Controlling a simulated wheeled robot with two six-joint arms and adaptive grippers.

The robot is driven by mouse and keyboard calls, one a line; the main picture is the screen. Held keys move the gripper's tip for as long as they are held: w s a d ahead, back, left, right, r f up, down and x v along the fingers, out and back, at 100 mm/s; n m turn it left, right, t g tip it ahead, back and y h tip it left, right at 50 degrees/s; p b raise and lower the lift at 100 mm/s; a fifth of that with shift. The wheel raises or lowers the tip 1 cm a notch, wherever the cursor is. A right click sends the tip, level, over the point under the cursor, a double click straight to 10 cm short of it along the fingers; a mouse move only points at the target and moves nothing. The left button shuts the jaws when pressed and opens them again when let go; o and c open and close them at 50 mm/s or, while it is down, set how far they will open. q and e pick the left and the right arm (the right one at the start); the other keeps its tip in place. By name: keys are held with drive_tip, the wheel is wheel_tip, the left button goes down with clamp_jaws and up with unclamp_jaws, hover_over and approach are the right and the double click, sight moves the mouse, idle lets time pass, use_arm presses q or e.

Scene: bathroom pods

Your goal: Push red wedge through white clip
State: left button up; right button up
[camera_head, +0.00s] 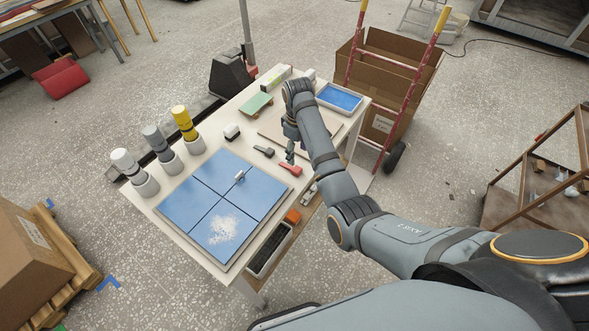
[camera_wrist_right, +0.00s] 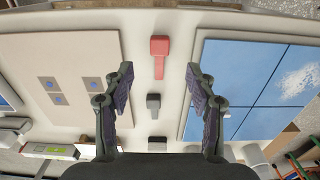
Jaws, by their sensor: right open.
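The red wedge (camera_head: 290,169) lies on the white table beside the blue tile panel (camera_head: 205,200). In the right wrist view the red wedge (camera_wrist_right: 159,48) lies ahead of my open fingers, centred between them. My right gripper (camera_head: 290,151) is over the table just behind the wedge in the head view. In the wrist view the right gripper (camera_wrist_right: 160,80) is open and empty. A small white clip (camera_head: 239,175) stands where the gaps of the four blue tiles cross; one finger partly blocks that area in the wrist view. My left gripper is not in view.
A dark grey wedge-like piece (camera_head: 264,152) lies near the red one. Several capped bottles (camera_head: 184,122) line the left edge. A black tray (camera_head: 270,249) and an orange piece (camera_head: 293,216) sit at the near edge. A beige board (camera_wrist_right: 60,70) lies across from the tiles.

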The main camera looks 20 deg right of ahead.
sight(296, 168)
wheel_tip(296, 168, down, 4)
drive_tip(key=shift+r, duration=0.25)
drive_tip(key=shift+f+p, duration=0.25)
drive_tip(key=shift+p, duration=0.1)
drive_tip(key=f, duration=0.4)
drive_tip(key=shift+w+a+f+p, duration=0.15)
drive_tip(key=shift+w+f+p, duration=0.15)
drive_tip(key=shift+p, duration=0.1)
drive_tip(key=c, duration=1)
drive_tip(key=shift+c, duration=0.2)
drive_tip(key=shift+r, duration=0.1)
